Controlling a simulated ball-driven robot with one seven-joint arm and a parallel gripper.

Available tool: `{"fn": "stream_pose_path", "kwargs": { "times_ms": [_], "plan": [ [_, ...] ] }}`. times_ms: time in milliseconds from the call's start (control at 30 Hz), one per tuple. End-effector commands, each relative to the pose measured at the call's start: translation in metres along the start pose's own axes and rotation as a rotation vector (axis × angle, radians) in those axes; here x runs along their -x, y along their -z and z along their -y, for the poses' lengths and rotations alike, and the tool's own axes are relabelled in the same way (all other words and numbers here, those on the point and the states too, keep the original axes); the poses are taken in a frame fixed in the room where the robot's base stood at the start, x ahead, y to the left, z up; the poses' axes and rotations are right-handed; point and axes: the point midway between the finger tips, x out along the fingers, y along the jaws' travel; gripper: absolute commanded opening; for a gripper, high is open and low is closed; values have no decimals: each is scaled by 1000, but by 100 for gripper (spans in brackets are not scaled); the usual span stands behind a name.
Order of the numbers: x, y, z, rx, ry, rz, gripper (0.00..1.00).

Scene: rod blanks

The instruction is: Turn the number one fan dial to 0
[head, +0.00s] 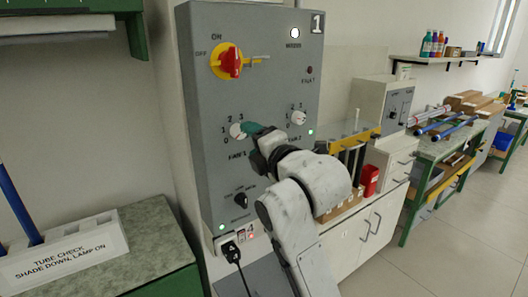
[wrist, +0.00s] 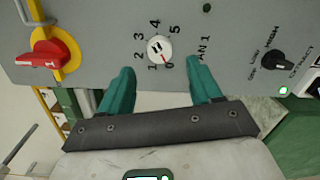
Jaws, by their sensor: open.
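The fan 1 dial (head: 237,131) is a round white knob on the grey control panel (head: 262,85), with numbers around it. In the wrist view the dial (wrist: 159,49) shows a red mark on its lower edge, pointing at or very near the 0. My gripper (wrist: 160,63) is open, with one teal finger to each side just below the dial in the picture. A gap shows between each finger and the knob. One finger partly covers the FAN 1 label. In the head view my gripper (head: 252,128) is just right of the dial, its fingers partly hidden.
The fan 2 dial (head: 298,118) is to the right on the same panel. A red switch on a yellow plate (head: 228,63) is above, and a small black selector (head: 240,199) is below. A white cabinet (head: 350,235) stands right of the panel, a green-framed bench (head: 90,260) left.

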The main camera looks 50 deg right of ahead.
Motion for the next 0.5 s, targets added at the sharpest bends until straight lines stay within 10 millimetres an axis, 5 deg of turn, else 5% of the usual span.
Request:
{"fn": "stream_pose_path", "kwargs": {
  "times_ms": [200,500],
  "plan": [
    [36,1,1,-1,0,-1,64],
    [50,1,0,0,1,-1,64]
  ]
}}
